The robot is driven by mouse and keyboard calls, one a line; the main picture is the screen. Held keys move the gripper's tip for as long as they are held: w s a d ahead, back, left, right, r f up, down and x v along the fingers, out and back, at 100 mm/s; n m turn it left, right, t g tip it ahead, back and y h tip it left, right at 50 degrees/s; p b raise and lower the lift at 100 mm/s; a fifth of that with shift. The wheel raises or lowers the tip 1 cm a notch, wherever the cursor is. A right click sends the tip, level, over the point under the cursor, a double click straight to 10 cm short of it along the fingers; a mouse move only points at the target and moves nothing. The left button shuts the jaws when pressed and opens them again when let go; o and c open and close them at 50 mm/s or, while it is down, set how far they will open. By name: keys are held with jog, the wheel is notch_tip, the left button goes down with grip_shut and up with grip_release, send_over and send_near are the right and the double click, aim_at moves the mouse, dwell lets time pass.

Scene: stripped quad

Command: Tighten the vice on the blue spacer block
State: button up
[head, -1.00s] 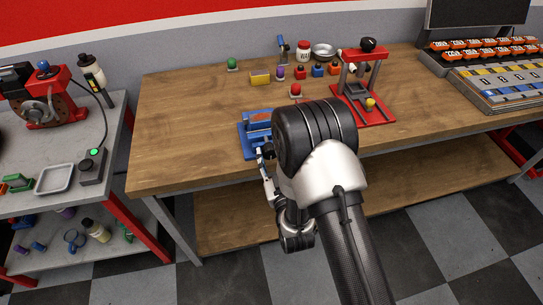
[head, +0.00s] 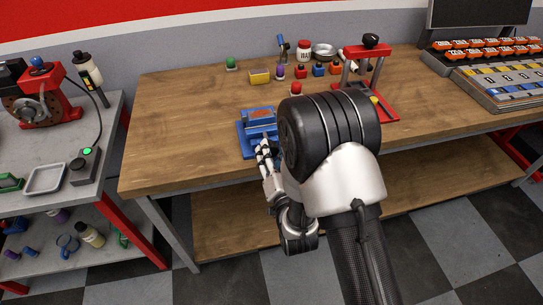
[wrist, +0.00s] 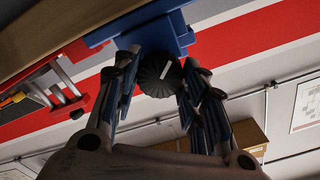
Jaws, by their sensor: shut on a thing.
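The blue vice (head: 247,143) stands near the front edge of the wooden bench, with a brownish-red patch on top. I cannot tell the blue spacer block apart from the blue vice. My gripper (head: 264,150) is at the vice's front side. In the wrist view, my gripper (wrist: 162,86) has its fingers on both sides of a black ribbed knob (wrist: 158,72) with a white mark, and is shut on it. The knob sits in front of the blue vice body (wrist: 155,35). My arm covers the bench just right of the vice.
A red press frame (head: 368,52) stands to the right, partly behind my arm. A grey side table (head: 112,130) is at left. The bench left of the vice is clear.

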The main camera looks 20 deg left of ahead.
jog(key=shift+w+r+m, duration=0.1)
jog(key=shift+m, duration=3.7)
jog(key=o, duration=1.1)
jog(key=shift+c, duration=0.2)
jog(key=v, duration=0.7)
jog(key=shift+s+d, duration=0.15)
jog(key=shift+s, duration=0.1)
